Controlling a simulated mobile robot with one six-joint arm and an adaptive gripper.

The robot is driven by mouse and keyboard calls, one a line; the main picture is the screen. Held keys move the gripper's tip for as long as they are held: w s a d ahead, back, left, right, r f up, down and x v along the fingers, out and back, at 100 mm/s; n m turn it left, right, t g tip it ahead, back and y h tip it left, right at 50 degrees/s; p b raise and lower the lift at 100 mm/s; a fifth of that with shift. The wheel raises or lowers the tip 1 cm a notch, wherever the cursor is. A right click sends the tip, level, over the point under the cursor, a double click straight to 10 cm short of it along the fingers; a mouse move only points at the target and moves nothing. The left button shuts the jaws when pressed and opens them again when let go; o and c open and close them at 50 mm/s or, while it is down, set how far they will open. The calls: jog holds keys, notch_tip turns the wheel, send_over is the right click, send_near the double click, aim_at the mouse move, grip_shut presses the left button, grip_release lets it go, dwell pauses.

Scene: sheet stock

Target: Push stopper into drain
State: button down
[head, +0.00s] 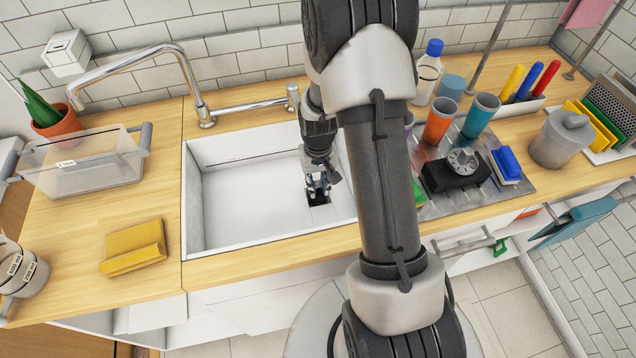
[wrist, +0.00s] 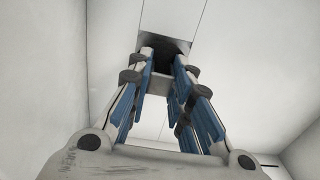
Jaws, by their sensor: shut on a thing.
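My gripper (head: 318,186) reaches down into the white sink (head: 240,215), over the dark square drain (head: 319,200) near the sink's right side. In the wrist view my gripper (wrist: 162,62) has its blue-lined fingers closed in on a dark piece, apparently the stopper (wrist: 165,64). The stopper is mostly hidden by the fingers in both views. The grey edge of the drain (wrist: 166,40) shows just beyond the fingertips. I cannot tell how far the stopper sits in the drain.
The sink's walls rise around my gripper, and a chrome tap (head: 185,65) stands behind. Cups, a black block and a grey canister (head: 562,140) crowd the right. The sink's left part is empty.

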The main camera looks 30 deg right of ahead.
jog(key=shift+f+b, duration=0.7)
jog(key=shift+f, duration=0.45)
dwell(2.1)
jog(key=shift+s+f, duration=0.1)
jog(key=shift+f, duration=0.1)
dwell(0.7)
jog(key=c, duration=1.4)
grip_release()
jog(key=shift+o, duration=0.2)
jog(key=o, duration=0.5)
jog(key=shift+r, duration=0.15)
jog(key=shift+r+p, duration=2.55)
jog(key=shift+r, duration=0.9)
